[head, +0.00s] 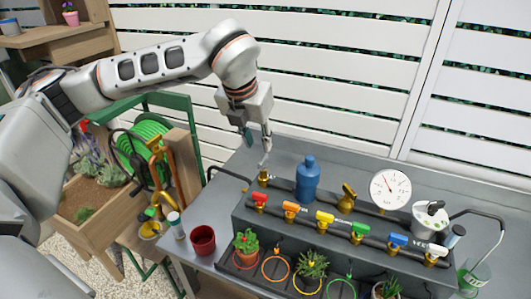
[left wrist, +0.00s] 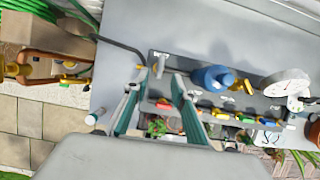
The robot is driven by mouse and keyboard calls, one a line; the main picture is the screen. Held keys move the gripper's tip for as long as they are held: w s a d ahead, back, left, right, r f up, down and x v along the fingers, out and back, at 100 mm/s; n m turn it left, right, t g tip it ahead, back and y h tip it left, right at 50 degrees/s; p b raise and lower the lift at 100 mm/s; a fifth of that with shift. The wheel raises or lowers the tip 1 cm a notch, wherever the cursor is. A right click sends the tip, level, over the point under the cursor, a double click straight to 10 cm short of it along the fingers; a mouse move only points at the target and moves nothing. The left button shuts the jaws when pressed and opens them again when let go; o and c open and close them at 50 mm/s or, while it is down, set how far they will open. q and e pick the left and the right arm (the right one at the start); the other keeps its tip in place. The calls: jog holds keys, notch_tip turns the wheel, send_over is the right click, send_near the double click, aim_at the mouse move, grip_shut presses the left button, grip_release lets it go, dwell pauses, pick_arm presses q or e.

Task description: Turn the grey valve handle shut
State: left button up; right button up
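The grey valve handle (head: 265,159) shows as a thin grey lever above a brass valve (head: 264,178) at the left end of the upper pipe. In the left wrist view the brass valve (left wrist: 158,66) lies just beyond the fingertips, between them in the picture. My left gripper (head: 257,143) points down above the handle, and its fingers (left wrist: 158,82) are apart with nothing visible held between them. I cannot tell whether a finger touches the handle. My right gripper is not in view.
A blue bottle-shaped tank (head: 308,181) stands right of the valve. Coloured valve handles line the lower pipe, with potted plants below. A round gauge (head: 391,189) and a white lidded pot (head: 430,217) stand at the right. A red pot (head: 203,241) sits at the left. A dark hose (left wrist: 122,46) reaches the valve.

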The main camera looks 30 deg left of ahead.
aim_at(263, 158)
pick_arm(q)
jog(key=shift+p+x, duration=0.3)
jog(key=shift+x, duration=3.25)
jog(key=shift+s, duration=0.1)
grip_shut()
